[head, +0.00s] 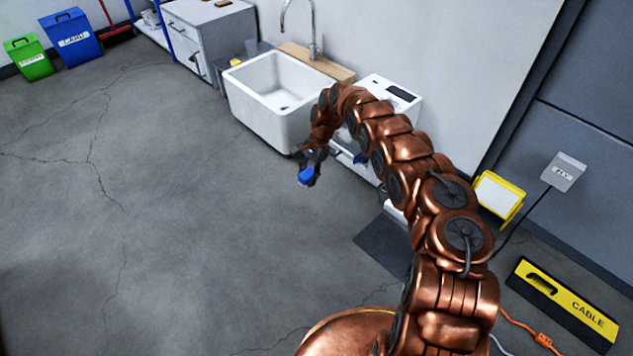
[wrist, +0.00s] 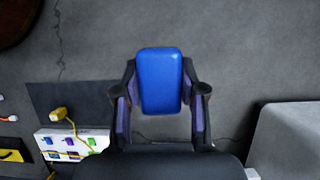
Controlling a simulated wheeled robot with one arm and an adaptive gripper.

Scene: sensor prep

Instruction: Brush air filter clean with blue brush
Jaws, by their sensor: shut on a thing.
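My gripper (head: 313,160) is at the end of the raised copper arm, in front of the white sink. It is shut on a blue block-like thing, which looks like the blue brush (head: 306,176). In the wrist view the blue brush (wrist: 160,82) sits upright between the two dark fingers of my gripper (wrist: 160,95), with grey floor behind it. Its bristles cannot be made out. I cannot make out an air filter in either view.
A white sink (head: 272,98) and a white machine (head: 390,95) stand along the wall. A dark mat (head: 385,245) lies behind the arm. A power strip (wrist: 70,145) shows in the wrist view. The left floor is clear.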

